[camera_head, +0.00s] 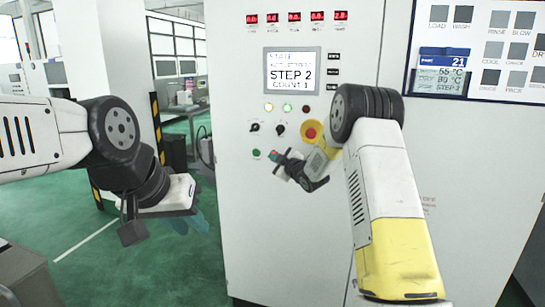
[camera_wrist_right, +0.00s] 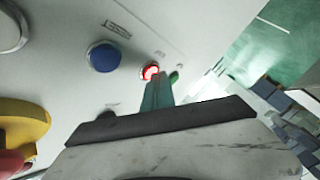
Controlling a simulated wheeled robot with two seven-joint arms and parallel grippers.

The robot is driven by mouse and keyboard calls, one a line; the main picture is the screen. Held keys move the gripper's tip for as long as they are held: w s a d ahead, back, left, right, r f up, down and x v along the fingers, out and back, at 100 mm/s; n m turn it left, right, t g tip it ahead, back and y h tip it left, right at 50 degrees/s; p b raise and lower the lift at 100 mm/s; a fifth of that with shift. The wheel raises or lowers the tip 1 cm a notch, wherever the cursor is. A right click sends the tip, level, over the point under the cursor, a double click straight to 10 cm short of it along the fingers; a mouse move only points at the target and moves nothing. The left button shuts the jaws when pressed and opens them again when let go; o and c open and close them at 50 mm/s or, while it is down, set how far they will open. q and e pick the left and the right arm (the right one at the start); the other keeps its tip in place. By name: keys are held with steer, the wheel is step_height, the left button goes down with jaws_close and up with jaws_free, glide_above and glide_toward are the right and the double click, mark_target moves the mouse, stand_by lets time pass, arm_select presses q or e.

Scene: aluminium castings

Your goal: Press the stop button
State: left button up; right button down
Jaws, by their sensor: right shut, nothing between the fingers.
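A small red button (camera_wrist_right: 150,72), bright and reddish white, shows on the cabinet front in the right wrist view, with a green button (camera_wrist_right: 174,77) beside it. In the head view the green button (camera_head: 256,153) is left of my right gripper (camera_head: 278,160), which covers most of the red button. My right gripper also shows in the wrist view (camera_wrist_right: 155,88); its teal fingers are shut and empty. Their tips overlap the red button's lower edge; I cannot tell if they touch it. My left gripper (camera_head: 190,221) hangs at the left, away from the cabinet, its opening unclear.
A yellow-collared red mushroom button (camera_head: 311,132) sits just above my right wrist. A blue button (camera_wrist_right: 103,57) is beside the red one. The cabinet's display (camera_head: 292,71) reads STEP 2. A yellow-black post (camera_head: 157,125) stands behind my left arm.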

steer(key=shift+s, duration=0.1)
steer(key=shift+s+a, duration=0.2)
steer(key=shift+s, duration=0.5)
steer(key=shift+s+a, duration=0.25)
steer(key=shift+s, duration=0.55)
steer(key=shift+s+a, duration=0.25)
steer(key=shift+s, duration=0.55)
steer(key=shift+s+a, duration=0.25)
steer(key=shift+s, duration=0.55)
steer(key=s+d+r+m+g+h, duration=0.2)
steer(key=s+d+r+m+h, duration=0.15)
steer(key=s+d+r, duration=0.35)
steer(key=s+d+r+m+g+h, duration=0.1)
steer(key=s+d+r+m+h, duration=0.15)
steer(key=s+d+m, duration=0.4)
steer(key=s+f+m+g, duration=0.2)
steer(key=s+m+g, duration=0.2)
steer(key=s, duration=2.7)
steer(key=shift+s+d+f+m+g, duration=0.2)
steer(key=shift+f+m+g, duration=0.2)
steer(key=shift+g, duration=0.6)
